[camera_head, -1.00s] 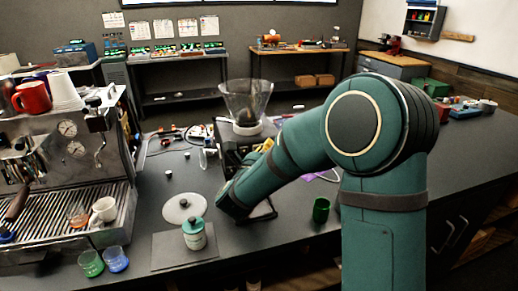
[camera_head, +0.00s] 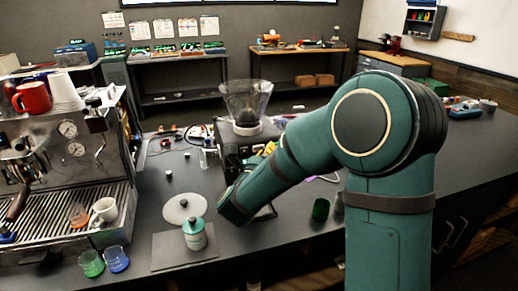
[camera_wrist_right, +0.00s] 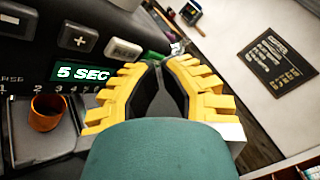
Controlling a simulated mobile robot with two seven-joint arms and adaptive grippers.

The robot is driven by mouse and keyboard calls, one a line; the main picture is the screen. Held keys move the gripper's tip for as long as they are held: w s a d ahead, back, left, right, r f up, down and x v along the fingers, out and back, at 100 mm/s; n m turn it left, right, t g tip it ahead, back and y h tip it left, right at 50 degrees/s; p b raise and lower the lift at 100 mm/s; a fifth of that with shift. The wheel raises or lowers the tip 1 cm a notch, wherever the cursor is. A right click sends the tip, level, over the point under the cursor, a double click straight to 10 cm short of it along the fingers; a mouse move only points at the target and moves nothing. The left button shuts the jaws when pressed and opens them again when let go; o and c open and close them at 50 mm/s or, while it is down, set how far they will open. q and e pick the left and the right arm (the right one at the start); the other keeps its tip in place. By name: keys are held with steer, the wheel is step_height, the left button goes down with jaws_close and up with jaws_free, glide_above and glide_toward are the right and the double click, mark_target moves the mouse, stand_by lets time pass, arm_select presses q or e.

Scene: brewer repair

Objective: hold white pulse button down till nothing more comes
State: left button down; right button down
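The grinder (camera_head: 226,137) with a clear hopper (camera_head: 245,98) stands on the counter in the head view. In the right wrist view its dark panel carries a plus button (camera_wrist_right: 79,39), a pale button (camera_wrist_right: 123,49) and a display (camera_wrist_right: 82,73) reading "5 SEC". No pulse label is readable. My right gripper (camera_wrist_right: 161,65) has yellow fingers whose tips come together, with nothing seen between them. It is just right of the pale button; I cannot tell whether it touches anything. In the head view my right forearm mostly hides this gripper. My left gripper is out of view.
An orange cup (camera_wrist_right: 46,112) sits below the panel. An espresso machine (camera_head: 65,165) stands at left. A lidded jar (camera_head: 194,236), green cup (camera_head: 91,263) and blue cup (camera_head: 117,258) are near the front edge. A dark green cup (camera_head: 320,209) stands beside my right arm.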

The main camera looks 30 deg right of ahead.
steer(key=s, duration=0.2)
steer(key=s+a, duration=0.1)
steer(key=s, duration=0.1)
steer(key=shift+s+a, duration=0.1)
steer(key=shift+s, duration=0.3)
stand_by(0.6)
